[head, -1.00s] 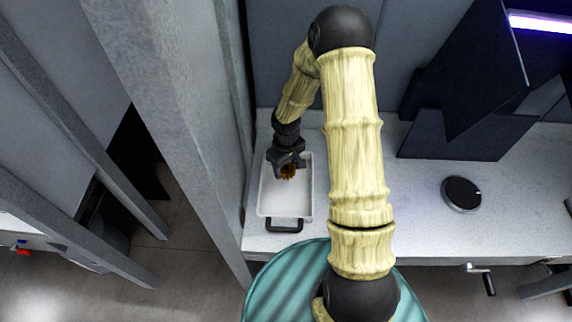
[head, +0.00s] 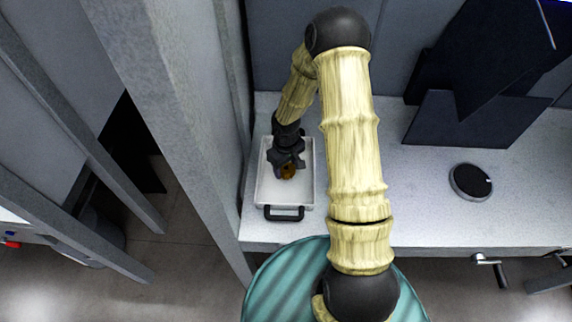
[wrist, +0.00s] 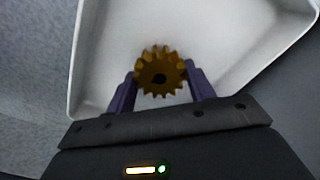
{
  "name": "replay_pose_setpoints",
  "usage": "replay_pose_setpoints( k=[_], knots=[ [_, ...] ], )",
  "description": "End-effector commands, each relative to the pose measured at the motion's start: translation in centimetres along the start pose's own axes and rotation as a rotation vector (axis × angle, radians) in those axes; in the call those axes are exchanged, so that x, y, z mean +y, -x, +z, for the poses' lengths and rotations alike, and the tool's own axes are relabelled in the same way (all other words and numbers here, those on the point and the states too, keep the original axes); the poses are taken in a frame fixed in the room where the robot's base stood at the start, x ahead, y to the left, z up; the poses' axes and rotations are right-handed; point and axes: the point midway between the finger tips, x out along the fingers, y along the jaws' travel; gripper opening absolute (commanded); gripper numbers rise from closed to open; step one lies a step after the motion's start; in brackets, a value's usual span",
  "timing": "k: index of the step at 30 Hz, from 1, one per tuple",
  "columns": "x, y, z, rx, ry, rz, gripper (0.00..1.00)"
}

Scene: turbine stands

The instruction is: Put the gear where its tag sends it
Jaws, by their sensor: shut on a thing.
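The gear (wrist: 160,58) is brass-coloured and toothed, with a dark hole in its middle. My gripper (wrist: 161,82) is shut on it, one finger on each side. In the head view the gear (head: 289,171) shows as a small brown spot below my gripper (head: 287,165), over the white tray (head: 268,192). I cannot tell whether the gear touches the tray's floor. In the wrist view the tray (wrist: 215,40) lies behind the gear. No tag is readable in either view.
The tray has a black handle (head: 284,213) at its front and stands on a pale counter (head: 425,215). A black round disc (head: 470,182) lies to the right. Dark angled panels (head: 476,122) stand behind it. A grey post (head: 185,130) rises close left.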

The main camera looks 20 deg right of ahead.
Motion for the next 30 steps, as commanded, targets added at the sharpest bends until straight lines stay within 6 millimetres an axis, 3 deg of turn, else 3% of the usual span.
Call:
replay_pose_setpoints(
  k=[26,27,30],
  knots=[
    [0.02,-0.85,-0.04,0.001,0.001,0.001,0.06],
    [0.03,-0.81,-0.04,0.001,0.001,0.001,0.57],
    [0.02,-0.79,-0.03,0.000,0.001,0.001,0.77]
  ],
)
